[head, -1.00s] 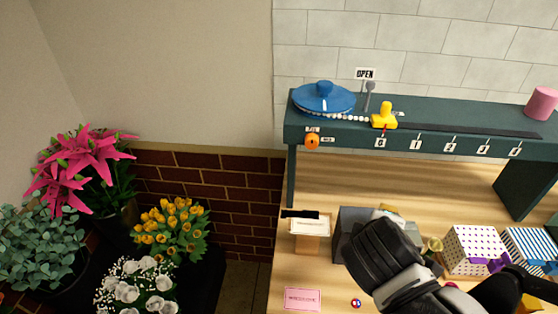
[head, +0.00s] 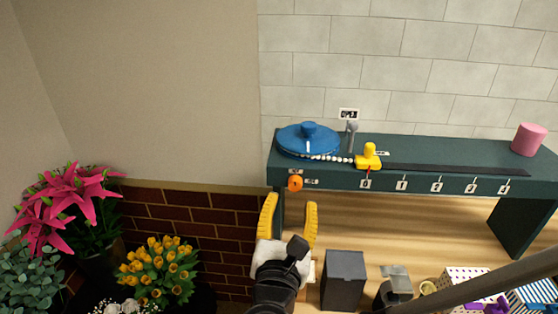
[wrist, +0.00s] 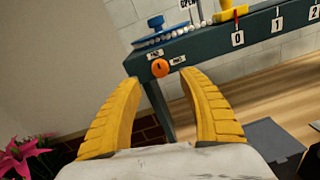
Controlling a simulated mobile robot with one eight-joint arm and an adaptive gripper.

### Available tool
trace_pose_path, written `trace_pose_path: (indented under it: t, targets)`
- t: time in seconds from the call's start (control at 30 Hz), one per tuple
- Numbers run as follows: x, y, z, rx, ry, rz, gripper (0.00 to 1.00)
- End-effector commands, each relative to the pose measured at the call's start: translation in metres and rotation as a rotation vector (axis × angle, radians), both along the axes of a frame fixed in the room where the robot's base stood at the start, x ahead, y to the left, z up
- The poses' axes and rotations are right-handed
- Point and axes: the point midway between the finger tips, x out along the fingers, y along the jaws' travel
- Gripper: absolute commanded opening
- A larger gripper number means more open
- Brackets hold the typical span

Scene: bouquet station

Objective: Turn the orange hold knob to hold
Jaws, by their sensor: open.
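The orange hold knob (head: 295,183) is on the front face of the dark green shelf (head: 430,182), near its left end, with small white labels beside it. In the wrist view the knob (wrist: 160,68) shows beyond and between my fingertips, with a small dark mark on its face. The label text is too small to read surely. My gripper (head: 288,205) is open and empty, its two yellow fingers pointing up toward the knob. It is below the knob and apart from it.
On the shelf are a blue round lidded dish (head: 308,140), a yellow slider (head: 368,156) above numbered tags and a pink cylinder (head: 528,139). A dark grey box (head: 344,280) stands on the wooden table right of my gripper. Pink lilies (head: 72,195) and yellow tulips (head: 158,268) stand at left.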

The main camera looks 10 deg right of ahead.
Motion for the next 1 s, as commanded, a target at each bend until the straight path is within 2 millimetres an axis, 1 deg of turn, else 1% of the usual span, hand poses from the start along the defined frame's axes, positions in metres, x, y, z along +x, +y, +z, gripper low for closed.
trace_pose_path:
  t: [0.03,0.1,0.3,0.43,0.7,0.73,0.77,0.8,0.87,0.9,1.0]
  targets:
    - [0.009,-0.005,-0.001,0.000,0.000,-0.007,0.49]
    - [0.023,-0.007,-0.001,0.001,0.001,-0.006,0.49]
    - [0.050,-0.014,-0.001,0.002,0.001,-0.003,0.49]
    - [0.057,-0.016,-0.001,0.002,0.001,-0.001,0.49]
    - [0.058,-0.016,0.000,0.002,0.000,0.000,0.49]
    - [0.058,-0.015,0.000,0.002,0.000,0.000,0.45]
    - [0.058,-0.015,0.000,0.002,0.000,0.000,0.35]
    - [0.058,-0.015,0.000,0.002,0.000,0.000,0.23]
    - [0.058,-0.015,0.000,0.002,0.000,0.000,0.05]
    - [0.058,-0.015,0.000,0.002,0.000,0.000,0.00]
    - [0.058,-0.015,0.000,0.002,0.000,0.000,0.00]
